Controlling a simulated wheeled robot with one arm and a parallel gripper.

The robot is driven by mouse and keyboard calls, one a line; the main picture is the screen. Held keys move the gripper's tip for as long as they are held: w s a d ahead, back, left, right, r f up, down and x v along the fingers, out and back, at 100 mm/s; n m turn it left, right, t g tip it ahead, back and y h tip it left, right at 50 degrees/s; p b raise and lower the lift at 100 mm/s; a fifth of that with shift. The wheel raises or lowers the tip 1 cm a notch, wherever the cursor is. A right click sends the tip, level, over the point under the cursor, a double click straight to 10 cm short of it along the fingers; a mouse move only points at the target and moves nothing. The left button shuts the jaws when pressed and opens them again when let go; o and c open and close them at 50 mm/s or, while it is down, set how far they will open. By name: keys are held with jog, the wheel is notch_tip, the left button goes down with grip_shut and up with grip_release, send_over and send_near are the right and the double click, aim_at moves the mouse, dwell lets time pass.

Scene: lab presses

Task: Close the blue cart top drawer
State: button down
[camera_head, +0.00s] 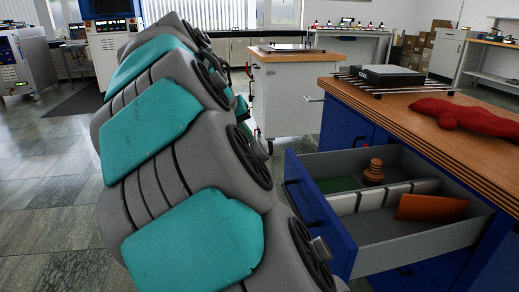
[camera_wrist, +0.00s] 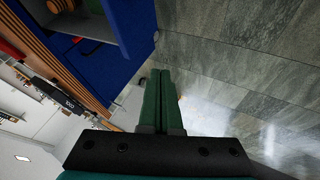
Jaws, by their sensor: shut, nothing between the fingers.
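The blue cart (camera_head: 345,130) stands at the right of the head view under a wooden top. Its top drawer (camera_head: 410,245) is pulled out, with a blue front and grey inner walls. A dark handle (camera_head: 299,206) sits on that front. In the wrist view the open drawer (camera_wrist: 134,30) shows tilted at the upper left. My gripper (camera_wrist: 161,74) has two green fingers shut together with nothing between them. In that view they lie below and right of the drawer, apart from it in the picture. My arm hides most of the gripper in the head view.
The drawer holds an orange stacked piece (camera_head: 374,172), an orange block (camera_head: 432,207) and pale dividers. A red cloth-like object (camera_head: 460,114) and a black scale (camera_head: 390,77) lie on the cart top. A white cabinet (camera_head: 285,95) stands behind. Open floor lies left.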

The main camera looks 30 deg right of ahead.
jog(key=w+d+f, duration=0.1)
jog(key=d+f, duration=0.6)
jog(key=d, duration=0.2)
jog(key=shift+w+d+f+p, duration=0.15)
jog(key=shift+w+f+p, duration=0.15)
jog(key=shift+f+p, duration=0.15)
